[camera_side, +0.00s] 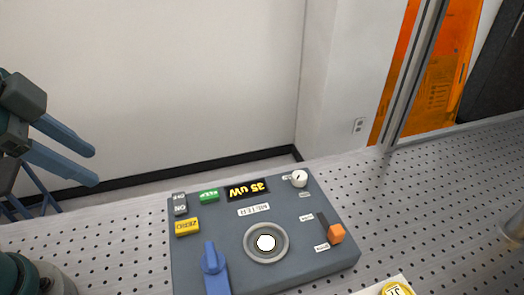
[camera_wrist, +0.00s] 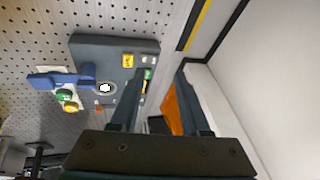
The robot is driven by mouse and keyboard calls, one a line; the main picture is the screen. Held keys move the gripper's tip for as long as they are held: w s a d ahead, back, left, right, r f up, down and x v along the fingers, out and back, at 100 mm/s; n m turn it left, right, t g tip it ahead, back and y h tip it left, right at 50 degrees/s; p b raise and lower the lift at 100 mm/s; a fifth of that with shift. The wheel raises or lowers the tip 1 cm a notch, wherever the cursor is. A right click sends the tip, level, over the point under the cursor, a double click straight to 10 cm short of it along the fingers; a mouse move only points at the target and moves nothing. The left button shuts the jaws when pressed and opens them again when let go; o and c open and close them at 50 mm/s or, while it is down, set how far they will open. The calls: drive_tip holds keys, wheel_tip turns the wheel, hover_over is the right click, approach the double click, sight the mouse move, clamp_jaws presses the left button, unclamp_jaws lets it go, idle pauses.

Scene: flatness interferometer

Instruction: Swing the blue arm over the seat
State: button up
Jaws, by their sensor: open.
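The blue arm (camera_side: 216,272) is at the near left of a grey meter box, with a raised blue knob on it. It lies beside the round seat (camera_side: 250,254), not over it. The seat is a light grey ring with a bright white centre, and it is uncovered. In the wrist view the blue arm (camera_wrist: 60,79) sticks out past the box edge, left of the seat (camera_wrist: 105,88). My gripper (camera_side: 96,165) is open and empty, in the air left of and above the box. Its two fingers (camera_wrist: 158,75) show apart in the wrist view.
The meter box (camera_side: 190,262) carries a yellow ZERO button (camera_side: 187,226), a green button (camera_side: 209,196), a display (camera_side: 246,190), a white knob (camera_side: 299,179) and an orange-tipped slider (camera_side: 336,233). A plate with a yellow round cap (camera_side: 397,289) is at front right.

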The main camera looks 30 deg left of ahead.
drive_tip(key=w+d+r+m+g, duration=0.1)
drive_tip(key=w+d+r+m, duration=0.15)
drive_tip(key=m, duration=0.35)
drive_tip(key=m+g, duration=0.4)
drive_tip(key=m, duration=0.9)
hover_over(210, 255)
wheel_tip(210, 255, down, 7)
drive_tip(key=shift+w+r, duration=0.1)
drive_tip(key=shift+r, duration=0.1)
drive_tip(key=shift+f+m, duration=0.2)
drive_tip(key=shift+m, duration=0.1)
drive_tip(key=shift+f, duration=2.35)
clamp_jaws()
drive_tip(key=shift+r, duration=0.1)
